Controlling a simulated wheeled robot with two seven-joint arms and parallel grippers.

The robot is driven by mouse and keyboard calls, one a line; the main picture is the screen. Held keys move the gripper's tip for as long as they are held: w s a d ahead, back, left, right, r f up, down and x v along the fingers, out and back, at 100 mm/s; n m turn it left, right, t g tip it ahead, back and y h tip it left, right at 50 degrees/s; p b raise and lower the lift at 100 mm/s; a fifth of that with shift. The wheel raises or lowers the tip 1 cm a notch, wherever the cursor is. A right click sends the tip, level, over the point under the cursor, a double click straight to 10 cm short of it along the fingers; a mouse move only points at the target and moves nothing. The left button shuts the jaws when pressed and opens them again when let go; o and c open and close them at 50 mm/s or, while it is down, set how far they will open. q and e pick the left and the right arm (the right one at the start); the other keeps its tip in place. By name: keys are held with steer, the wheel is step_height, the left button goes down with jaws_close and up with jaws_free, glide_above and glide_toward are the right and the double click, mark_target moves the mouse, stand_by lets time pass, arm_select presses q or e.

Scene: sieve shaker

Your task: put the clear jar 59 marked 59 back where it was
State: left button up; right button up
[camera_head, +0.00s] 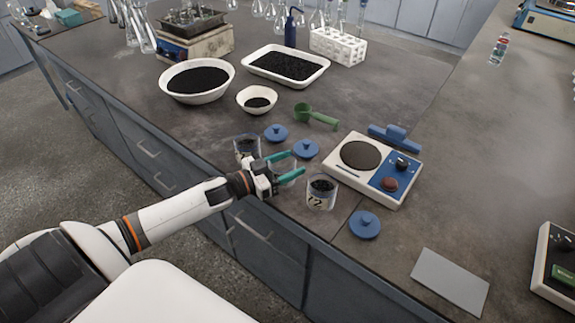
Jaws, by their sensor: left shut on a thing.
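My left gripper (296,164) is near the front edge of the bench, with its teal fingers closed on a clear jar (283,169). The wrist and fingers cover much of this jar, and I cannot read a mark on it. A clear jar marked 12 (321,194), with dark grains in it, stands just right of the gripper. Another clear jar with dark contents (246,147) stands behind the wrist on the left, partly hidden. My right gripper is not in view.
Blue lids (306,149) lie behind the jars, and one blue lid (364,225) lies to the front right. A scale (373,168), a green scoop (316,116), a white bowl (257,99) and a grey plate (450,281) are around. The far right bench is mostly clear.

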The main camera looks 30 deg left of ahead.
arm_select(q)
steer(key=o, duration=1.1)
steer(key=shift+s, duration=0.1)
steer(key=shift+s+a+f, duration=0.1)
steer(key=shift+s+a, duration=0.1)
steer(key=shift+s, duration=0.1)
steer(key=v, duration=1.1)
